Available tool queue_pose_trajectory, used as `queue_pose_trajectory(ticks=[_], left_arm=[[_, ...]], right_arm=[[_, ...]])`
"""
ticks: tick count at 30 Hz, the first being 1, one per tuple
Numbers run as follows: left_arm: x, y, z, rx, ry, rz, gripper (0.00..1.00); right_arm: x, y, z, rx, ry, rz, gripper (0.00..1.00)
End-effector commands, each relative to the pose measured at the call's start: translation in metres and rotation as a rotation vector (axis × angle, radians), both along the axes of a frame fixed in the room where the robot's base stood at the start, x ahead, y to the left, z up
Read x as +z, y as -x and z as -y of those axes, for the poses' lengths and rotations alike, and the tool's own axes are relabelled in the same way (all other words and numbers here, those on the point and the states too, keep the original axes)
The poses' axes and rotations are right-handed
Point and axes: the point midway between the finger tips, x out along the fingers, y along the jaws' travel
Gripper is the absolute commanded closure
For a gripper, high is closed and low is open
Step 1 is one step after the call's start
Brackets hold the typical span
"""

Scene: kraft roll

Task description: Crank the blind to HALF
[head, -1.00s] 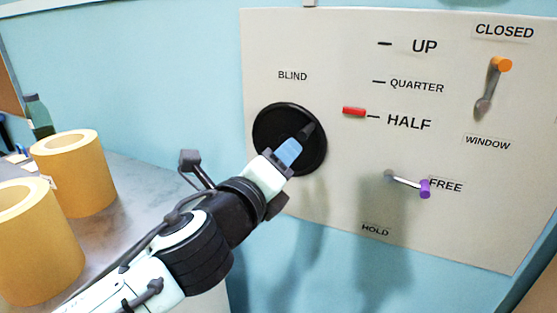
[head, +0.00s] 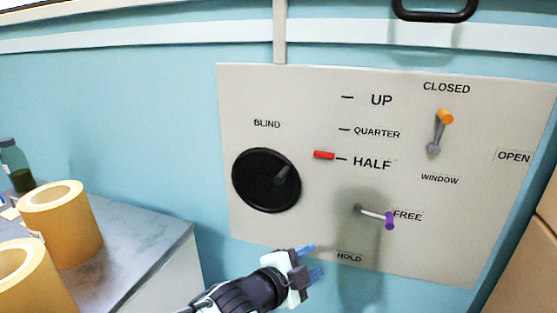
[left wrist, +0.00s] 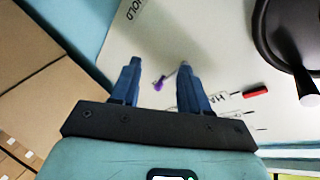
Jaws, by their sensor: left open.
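The black round blind crank (head: 266,181) with its small handle (head: 282,175) is on the left of the white panel (head: 320,100). The red pointer (head: 324,155) sits beside the HALF mark (head: 371,162). The purple-tipped lever (head: 389,220) is by the FREE label. My left gripper (head: 312,260) is open and empty, below the crank near the panel's lower edge. In the left wrist view its blue fingers (left wrist: 158,78) are apart, with the crank (left wrist: 290,32) at the upper right, clear of them. My right gripper is not in view.
The orange-tipped window lever (head: 445,118) points up toward CLOSED. Kraft rolls (head: 62,225) stand on the grey counter (head: 150,255) at left, with a green bottle (head: 17,168) behind. A cardboard-coloured surface (head: 530,260) stands at the right edge.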

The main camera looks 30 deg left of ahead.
Motion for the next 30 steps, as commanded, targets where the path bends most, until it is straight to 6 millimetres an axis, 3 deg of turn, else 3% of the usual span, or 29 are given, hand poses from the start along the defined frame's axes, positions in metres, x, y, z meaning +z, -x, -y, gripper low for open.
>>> queue_pose_trajectory(ticks=[1,6,9,12,20,26,30], left_arm=[[0.027,0.007,0.001,0.025,0.102,0.022,0.55],[0.088,0.023,-0.013,0.167,0.520,0.107,0.55],[0.117,0.033,-0.034,0.286,0.762,0.167,0.55],[0.132,0.043,-0.055,0.395,0.943,0.221,0.55],[0.137,0.051,-0.080,0.519,1.111,0.277,0.55],[0.135,0.023,-0.086,0.520,1.109,0.275,0.55],[0.136,-0.007,-0.094,0.519,1.109,0.275,0.55]], right_arm=[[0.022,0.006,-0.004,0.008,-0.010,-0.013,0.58],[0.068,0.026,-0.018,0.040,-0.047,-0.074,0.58],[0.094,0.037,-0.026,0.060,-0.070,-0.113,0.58],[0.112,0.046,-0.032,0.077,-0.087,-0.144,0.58],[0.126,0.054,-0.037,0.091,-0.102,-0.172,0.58],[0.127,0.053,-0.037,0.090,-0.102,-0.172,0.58],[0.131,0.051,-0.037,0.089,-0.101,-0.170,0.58]])
